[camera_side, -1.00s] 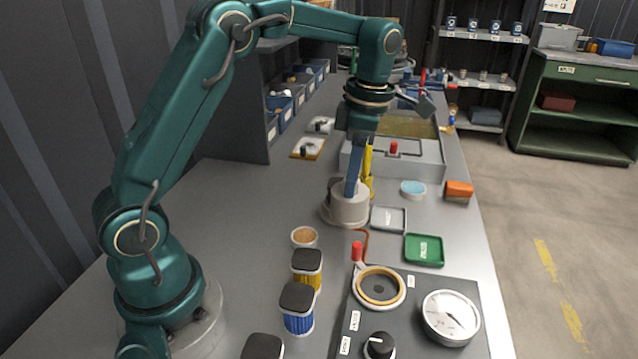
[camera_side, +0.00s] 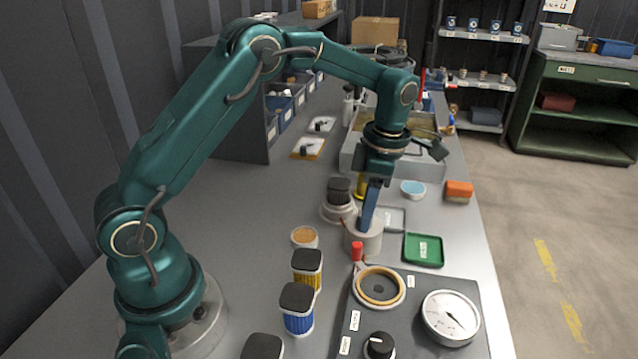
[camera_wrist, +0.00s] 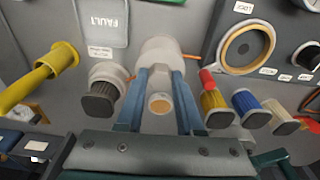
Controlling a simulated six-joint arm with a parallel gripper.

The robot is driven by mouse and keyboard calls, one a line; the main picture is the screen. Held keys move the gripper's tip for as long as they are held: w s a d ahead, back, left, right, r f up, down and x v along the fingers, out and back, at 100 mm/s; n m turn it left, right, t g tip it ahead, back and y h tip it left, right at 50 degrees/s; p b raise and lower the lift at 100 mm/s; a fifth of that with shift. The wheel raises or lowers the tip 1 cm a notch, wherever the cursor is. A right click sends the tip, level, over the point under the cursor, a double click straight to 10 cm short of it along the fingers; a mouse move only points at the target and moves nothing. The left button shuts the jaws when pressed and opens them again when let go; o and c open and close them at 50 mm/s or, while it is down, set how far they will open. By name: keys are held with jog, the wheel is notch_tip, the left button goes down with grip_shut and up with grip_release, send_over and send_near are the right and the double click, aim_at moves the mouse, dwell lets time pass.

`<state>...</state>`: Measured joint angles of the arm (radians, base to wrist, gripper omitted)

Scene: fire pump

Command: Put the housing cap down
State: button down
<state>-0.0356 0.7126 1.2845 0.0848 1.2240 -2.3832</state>
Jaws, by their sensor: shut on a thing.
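The housing cap (camera_side: 364,240) is a pale grey cylinder, upright in the side view. My gripper (camera_side: 369,217) is shut on it, and its blue fingers reach down to the cap's upper part. In the wrist view the cap (camera_wrist: 160,50) sits between the two fingertips (camera_wrist: 160,75). I cannot tell whether its underside touches the bench. The pump housing (camera_side: 338,212) stands just left of and behind the cap, uncovered, with a dark ribbed filter (camera_side: 339,190) upright in it.
A grey tray (camera_side: 392,217) and a green tray (camera_side: 424,250) lie right of the cap. A red-handled valve (camera_side: 357,251) and the gauge panel (camera_side: 410,325) are in front. A tan-topped cup (camera_side: 304,237) and several filters (camera_side: 307,270) stand left. The bench's left middle is clear.

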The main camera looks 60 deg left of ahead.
aim_at(374, 225)
jog(key=c, duration=0.5)
grip_release()
jog(key=shift+c, duration=0.2)
jog(key=shift+r, duration=0.1)
notch_tip(374, 225, up, 12)
jog(key=w+d, duration=0.1)
